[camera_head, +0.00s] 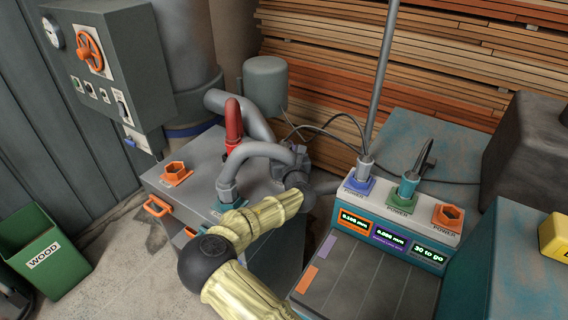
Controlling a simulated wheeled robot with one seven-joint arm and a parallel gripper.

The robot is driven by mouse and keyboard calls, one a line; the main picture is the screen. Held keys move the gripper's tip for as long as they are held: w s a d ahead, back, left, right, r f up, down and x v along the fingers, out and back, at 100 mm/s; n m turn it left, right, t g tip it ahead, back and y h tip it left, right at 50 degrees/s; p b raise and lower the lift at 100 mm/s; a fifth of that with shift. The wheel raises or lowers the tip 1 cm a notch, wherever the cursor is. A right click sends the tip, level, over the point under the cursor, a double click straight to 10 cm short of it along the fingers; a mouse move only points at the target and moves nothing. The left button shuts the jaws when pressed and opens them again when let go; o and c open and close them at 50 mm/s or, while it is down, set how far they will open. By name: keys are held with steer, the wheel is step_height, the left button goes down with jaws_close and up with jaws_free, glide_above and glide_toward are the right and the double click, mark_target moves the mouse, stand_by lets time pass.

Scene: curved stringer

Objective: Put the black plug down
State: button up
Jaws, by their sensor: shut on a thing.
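My gripper (290,160) is at the end of my arm, above the back right part of the grey machine cabinet. It faces away, and its fingertips are mostly hidden behind the dark hand. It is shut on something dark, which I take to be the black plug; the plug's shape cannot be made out. A thin dark cable shows just above the hand. An empty orange socket (175,172) is on the left of the cabinet top (155,188). Another empty orange socket (448,215) is at the right end of the power unit (425,220).
A grey hose in a teal socket (228,192) and a red-handled part (232,122) stand close left of my gripper. Blue (363,170) and green (406,188) plugs sit in the power unit. Stacked planks (430,60) stand behind. A green bin (40,255) is at left.

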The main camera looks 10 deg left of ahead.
steer(key=shift+f, duration=0.5)
steer(key=shift+f, duration=0.1)
steer(key=shift+f, duration=1.75)
steer(key=o, duration=1.1)
steer(key=shift+f, duration=0.1)
steer(key=shift+c, duration=0.2)
steer(key=shift+s, duration=0.1)
steer(key=b+v, duration=0.1)
steer(key=v, duration=1.1)
